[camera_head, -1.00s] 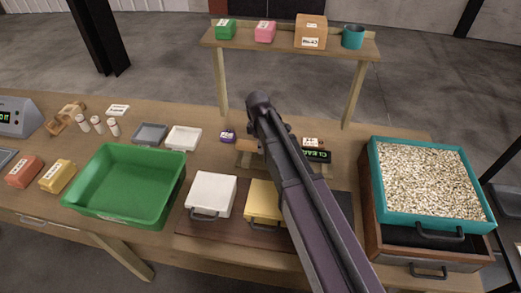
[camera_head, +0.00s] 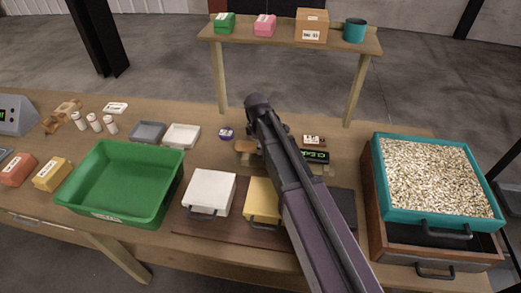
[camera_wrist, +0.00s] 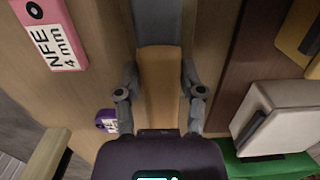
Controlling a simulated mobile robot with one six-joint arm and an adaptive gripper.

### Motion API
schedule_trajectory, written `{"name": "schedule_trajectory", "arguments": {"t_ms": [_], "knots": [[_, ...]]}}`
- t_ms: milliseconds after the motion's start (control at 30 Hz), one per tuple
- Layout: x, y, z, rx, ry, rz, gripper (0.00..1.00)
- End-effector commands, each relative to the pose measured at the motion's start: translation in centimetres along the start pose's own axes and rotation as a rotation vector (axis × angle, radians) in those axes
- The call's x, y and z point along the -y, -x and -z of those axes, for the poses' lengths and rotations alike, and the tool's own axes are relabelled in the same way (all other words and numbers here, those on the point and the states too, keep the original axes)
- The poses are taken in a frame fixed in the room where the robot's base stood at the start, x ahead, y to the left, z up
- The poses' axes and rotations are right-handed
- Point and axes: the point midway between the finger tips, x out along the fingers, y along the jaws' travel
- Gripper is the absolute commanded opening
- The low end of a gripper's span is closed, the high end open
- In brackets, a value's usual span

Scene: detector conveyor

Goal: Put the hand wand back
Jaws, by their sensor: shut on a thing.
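My gripper (camera_wrist: 160,92) is in the middle of the wrist view, its two fingers on either side of a tan, handle-like piece that looks like part of the hand wand (camera_wrist: 160,75). The fingers are shut on it. A grey bar runs from this piece to the top edge of the wrist view. The near end of the piece is hidden by the dark body below. In the head view my arm covers most of the gripper and wand, over the bench behind the yellow box. Whether the wand touches a rest cannot be told.
A dark display reading CLEAR (camera_head: 315,156) stands right of my arm. A purple puck (camera_head: 226,133) lies to the left. White box (camera_head: 210,187), yellow box (camera_head: 262,198) and green tray (camera_head: 120,150) are nearer. A teal tray of pellets (camera_head: 490,203) is at right; a shelf (camera_head: 283,40) stands behind.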

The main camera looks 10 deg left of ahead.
Motion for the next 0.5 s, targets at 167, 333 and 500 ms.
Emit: {"name": "schedule_trajectory", "arguments": {"t_ms": [167, 333, 500], "knots": [[0.00, -0.17, 0.00, 0.001, 0.000, 0.000, 0.00], [0.00, -0.14, 0.00, 0.001, 0.000, 0.000, 0.00], [0.04, -0.51, 0.08, 0.001, 0.001, 0.000, 0.00]]}}
